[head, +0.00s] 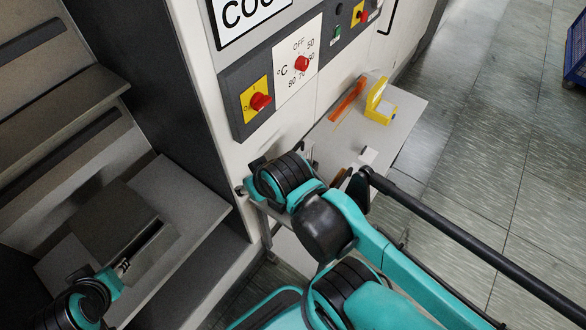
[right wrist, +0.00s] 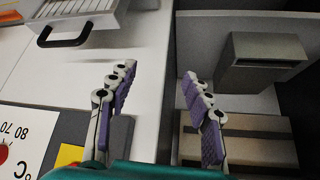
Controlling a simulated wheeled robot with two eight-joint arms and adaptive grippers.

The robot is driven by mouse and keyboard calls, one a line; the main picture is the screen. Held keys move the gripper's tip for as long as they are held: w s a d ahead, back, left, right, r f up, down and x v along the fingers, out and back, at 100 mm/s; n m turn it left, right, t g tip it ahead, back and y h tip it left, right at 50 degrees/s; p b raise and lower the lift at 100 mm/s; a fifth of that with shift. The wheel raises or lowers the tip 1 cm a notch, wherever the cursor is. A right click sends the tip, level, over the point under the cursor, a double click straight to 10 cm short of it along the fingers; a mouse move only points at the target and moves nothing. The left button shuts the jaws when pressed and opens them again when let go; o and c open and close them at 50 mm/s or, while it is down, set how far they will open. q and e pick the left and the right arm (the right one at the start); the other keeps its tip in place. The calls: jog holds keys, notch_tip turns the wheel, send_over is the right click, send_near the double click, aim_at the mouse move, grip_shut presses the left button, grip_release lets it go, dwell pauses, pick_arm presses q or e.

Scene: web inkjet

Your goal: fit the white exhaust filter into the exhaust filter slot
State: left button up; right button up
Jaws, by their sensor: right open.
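A white slatted piece with a black handle (right wrist: 82,18), which looks like the exhaust filter, is at the top left of the right wrist view. I cannot make it out in the head view, where my right arm covers part of the machine front. My right gripper (right wrist: 157,74) is open and empty, its fingers apart over the white machine front, away from the handle. I cannot identify the exhaust filter slot for certain.
The grey box (head: 118,225) stands on a ledge at left, and a similar box shows in the right wrist view (right wrist: 262,62). A control panel with red knobs (head: 302,63) is above my right arm. A side shelf (head: 400,120) holds a yellow item (head: 381,108).

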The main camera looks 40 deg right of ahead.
aim_at(294, 149)
jog(key=w+d+m+g, duration=0.1)
jog(key=d+m, duration=0.1)
jog(key=w+d+f+m+g, duration=0.1)
jog(key=d+m, duration=0.2)
jog(key=w+d+m+g, duration=0.1)
jog(key=w+d+m, duration=0.1)
jog(key=d, duration=0.1)
jog(key=shift+d+f+g+h, duration=0.15)
jog(key=shift+f+g+h, duration=0.15)
jog(key=shift+h, duration=0.1)
jog(key=d+f+m+g, duration=0.1)
jog(key=d+m, duration=0.1)
jog(key=w+d+f+m+g, duration=0.1)
jog(key=d+f+m, duration=0.1)
jog(key=d, duration=0.1)
jog(key=d+f+m+g, duration=0.1)
jog(key=d+m, duration=0.1)
jog(key=d, duration=0.1)
jog(key=shift+w+f+m+y, duration=0.2)
jog(key=shift+w+m+y, duration=0.2)
jog(key=shift+d+f, duration=0.25)
jog(key=shift+f, duration=0.05)
jog(key=shift+d+f+m, duration=0.1)
jog(key=shift+f+m, duration=0.2)
jog(key=shift+f, duration=0.05)
notch_tip(294, 149, down, 7)
jog(key=b, duration=0.3)
jog(key=shift+c, duration=0.6)
grip_shut()
